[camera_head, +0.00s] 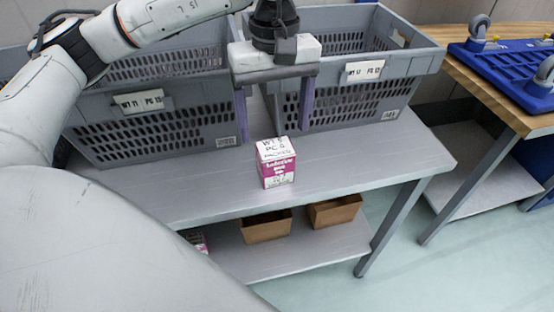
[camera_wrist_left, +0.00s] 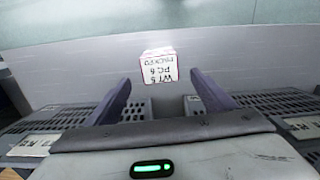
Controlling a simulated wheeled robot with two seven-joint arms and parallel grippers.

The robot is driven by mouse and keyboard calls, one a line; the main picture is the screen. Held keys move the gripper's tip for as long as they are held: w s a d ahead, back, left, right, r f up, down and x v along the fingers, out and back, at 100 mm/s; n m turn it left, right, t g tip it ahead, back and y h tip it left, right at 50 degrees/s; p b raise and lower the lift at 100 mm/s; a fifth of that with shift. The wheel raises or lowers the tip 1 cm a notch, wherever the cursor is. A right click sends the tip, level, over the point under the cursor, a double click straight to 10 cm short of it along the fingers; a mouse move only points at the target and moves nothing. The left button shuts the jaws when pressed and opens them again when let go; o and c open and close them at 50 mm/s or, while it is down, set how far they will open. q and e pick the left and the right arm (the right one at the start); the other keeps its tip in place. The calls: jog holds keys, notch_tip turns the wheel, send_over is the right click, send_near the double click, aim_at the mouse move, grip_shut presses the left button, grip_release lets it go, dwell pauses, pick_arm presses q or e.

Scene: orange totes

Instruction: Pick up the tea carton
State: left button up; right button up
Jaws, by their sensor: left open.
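The tea carton (camera_head: 277,167), a small white and magenta box with printed text, stands upright on the grey table (camera_head: 340,172) near its front edge. My left gripper (camera_head: 275,125) is open, its two purple fingers pointing down behind and above the carton in the head view. In the left wrist view the carton (camera_wrist_left: 159,66) shows its top beyond and between the open fingertips (camera_wrist_left: 163,80). Nothing is between the fingers, and they look clear of the carton. My right gripper is not in view.
Two grey totes (camera_head: 150,143) (camera_head: 345,112) stand at the back of the table, close to the gripper. A lower shelf holds two brown boxes (camera_head: 266,228) (camera_head: 334,211). A wooden table (camera_head: 500,88) with a blue wheeled dolly (camera_head: 510,68) stands right. The tabletop around the carton is clear.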

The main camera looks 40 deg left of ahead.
aim_at(275, 147)
pick_arm(q)
notch_tip(275, 147, down, 8)
jog(key=shift+s+d+r+p, duration=0.1)
jog(key=shift+r+p, duration=0.15)
jog(key=shift+p, duration=0.3)
jog(key=shift+r, duration=0.1)
jog(key=c, duration=1.3)
